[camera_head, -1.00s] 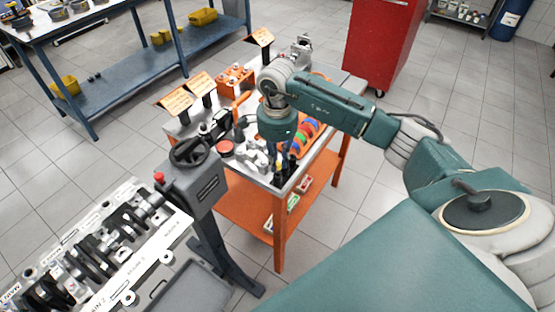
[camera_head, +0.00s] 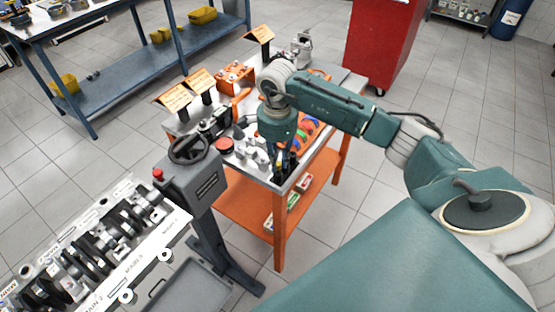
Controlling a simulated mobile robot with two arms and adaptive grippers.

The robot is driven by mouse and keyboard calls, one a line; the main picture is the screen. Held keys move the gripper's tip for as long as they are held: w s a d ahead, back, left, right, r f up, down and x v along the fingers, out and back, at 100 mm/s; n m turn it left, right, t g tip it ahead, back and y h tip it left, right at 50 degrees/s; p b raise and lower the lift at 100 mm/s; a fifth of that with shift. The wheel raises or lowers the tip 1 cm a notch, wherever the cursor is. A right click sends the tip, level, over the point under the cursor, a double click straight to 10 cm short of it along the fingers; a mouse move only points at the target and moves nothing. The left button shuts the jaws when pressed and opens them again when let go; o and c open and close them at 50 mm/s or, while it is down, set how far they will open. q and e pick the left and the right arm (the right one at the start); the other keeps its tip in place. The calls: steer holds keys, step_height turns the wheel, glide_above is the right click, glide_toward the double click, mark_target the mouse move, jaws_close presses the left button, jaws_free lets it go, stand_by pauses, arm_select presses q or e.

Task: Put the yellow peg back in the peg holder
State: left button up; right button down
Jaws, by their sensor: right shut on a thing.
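My right gripper (camera_head: 284,170) points down over the near corner of the orange-framed cart (camera_head: 279,230). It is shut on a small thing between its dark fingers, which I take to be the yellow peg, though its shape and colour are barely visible. Dark upright pieces stand around the fingertips at this corner. I cannot tell which of them is the peg holder, or whether the held thing touches it. My left gripper is not in view.
On the cart, a red round part (camera_head: 225,145), an orange block (camera_head: 236,76) and orange sign cards (camera_head: 199,79) stand close by. A grey stand with a handwheel (camera_head: 189,149) and an engine block (camera_head: 150,236) are at left. A red cabinet (camera_head: 385,45) stands behind.

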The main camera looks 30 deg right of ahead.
steer(key=shift+f+b, duration=0.9)
steer(key=shift+f, duration=0.15)
steer(key=c, duration=1.9)
jaws_free()
steer(key=shift+o, duration=0.2)
steer(key=shift+r, duration=0.3)
steer(key=shift+r+p, duration=0.7)
steer(key=shift+r, duration=0.4)
steer(key=shift+r, duration=0.15)
steer(key=o, duration=0.5)
